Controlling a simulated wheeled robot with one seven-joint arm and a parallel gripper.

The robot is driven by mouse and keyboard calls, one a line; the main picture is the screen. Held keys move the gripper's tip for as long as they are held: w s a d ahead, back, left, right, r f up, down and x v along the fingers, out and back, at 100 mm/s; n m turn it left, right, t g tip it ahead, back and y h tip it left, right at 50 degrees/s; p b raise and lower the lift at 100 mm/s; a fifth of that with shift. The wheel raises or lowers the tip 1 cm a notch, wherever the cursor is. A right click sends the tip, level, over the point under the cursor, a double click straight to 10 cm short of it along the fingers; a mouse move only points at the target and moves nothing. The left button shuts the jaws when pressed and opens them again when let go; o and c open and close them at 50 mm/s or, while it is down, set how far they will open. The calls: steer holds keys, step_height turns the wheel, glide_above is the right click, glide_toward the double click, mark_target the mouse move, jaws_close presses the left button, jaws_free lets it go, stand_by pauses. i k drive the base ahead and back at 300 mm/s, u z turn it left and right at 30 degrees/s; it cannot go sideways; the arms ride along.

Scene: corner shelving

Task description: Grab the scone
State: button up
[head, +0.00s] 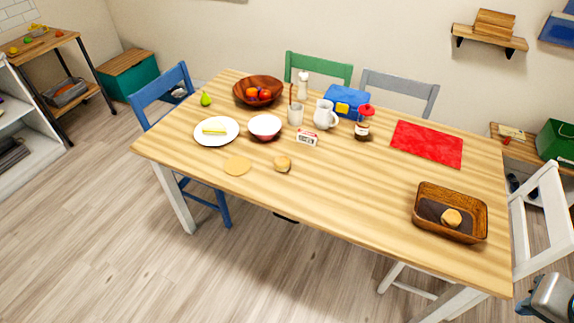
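A small round golden-brown baked piece, looking like a scone (282,163), sits on the bare wooden table near its front edge. A second, similar round piece (451,217) lies in a brown basket (462,195) with a dark inside, at the table's right end. I cannot tell for certain which one is the scone. A grey metal part of my arm shows at the lower right corner, apart from the table things. My gripper's fingers are not seen.
Beside the front piece are a flat tan disc (237,166) and a small white-and-red box (307,138). A bowl (265,123), mugs and a jar stand behind. A red mat (427,141) lies back right. Chairs surround the table (345,195); its front middle is clear.

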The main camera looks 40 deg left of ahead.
mark_target(282, 163)
steer(key=z, duration=0.9)
steer(key=i, duration=0.95)
steer(key=u, duration=3.3)
steer(key=i, duration=0.5)
steer(key=u, duration=1.25)
steer(key=i, duration=1.55)
